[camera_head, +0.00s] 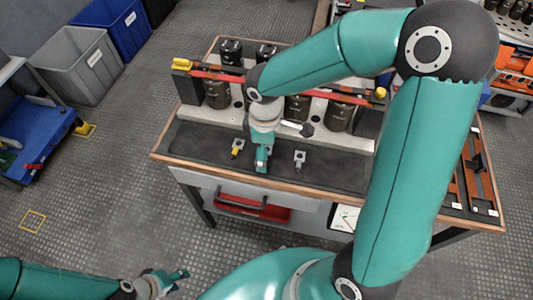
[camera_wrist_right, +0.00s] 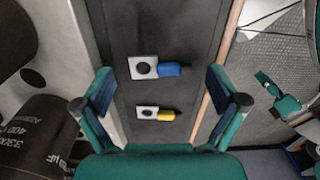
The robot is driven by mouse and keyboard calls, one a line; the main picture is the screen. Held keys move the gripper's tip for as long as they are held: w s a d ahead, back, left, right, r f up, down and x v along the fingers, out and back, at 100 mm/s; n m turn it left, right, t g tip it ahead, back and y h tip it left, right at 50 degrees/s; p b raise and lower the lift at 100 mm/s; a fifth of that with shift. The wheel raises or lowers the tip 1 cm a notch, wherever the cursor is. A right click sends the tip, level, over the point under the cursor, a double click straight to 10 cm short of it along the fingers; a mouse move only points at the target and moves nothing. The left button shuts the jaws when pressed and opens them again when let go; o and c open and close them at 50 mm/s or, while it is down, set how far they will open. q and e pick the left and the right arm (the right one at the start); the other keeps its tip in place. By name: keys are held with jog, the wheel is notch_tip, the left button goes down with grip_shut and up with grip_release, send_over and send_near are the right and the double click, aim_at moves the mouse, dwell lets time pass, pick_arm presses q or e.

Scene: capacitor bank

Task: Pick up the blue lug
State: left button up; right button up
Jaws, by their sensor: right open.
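The blue lug (camera_wrist_right: 155,67) lies flat on the dark mat in the right wrist view, a pale plate with a dark round hole and a blue sleeve pointing right. It shows in the gap between the fingertips of my right gripper (camera_wrist_right: 160,82), which is open and empty. In the head view my right gripper (camera_head: 262,160) points down over the row of lugs and seems to hide the blue lug. A yellow lug (camera_wrist_right: 155,113) lies beside the blue one; it shows left of the gripper in the head view (camera_head: 237,148). My left gripper (camera_head: 175,279) is low at the left, open and empty.
A grey lug (camera_head: 300,157) lies right of my right gripper on the bench mat (camera_head: 200,143). Black capacitors (camera_head: 217,94) and a red bar (camera_head: 215,76) stand behind. A wooden rim (camera_head: 260,180) edges the bench. Grey (camera_head: 78,65) and blue bins stand on the floor.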

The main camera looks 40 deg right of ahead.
jog(key=c, duration=1.6)
jog(key=shift+c, duration=0.2)
jog(key=shift+r, duration=0.1)
jog(key=shift+r, duration=0.5)
notch_tip(320, 180, up, 19)
jog(key=p, duration=0.3)
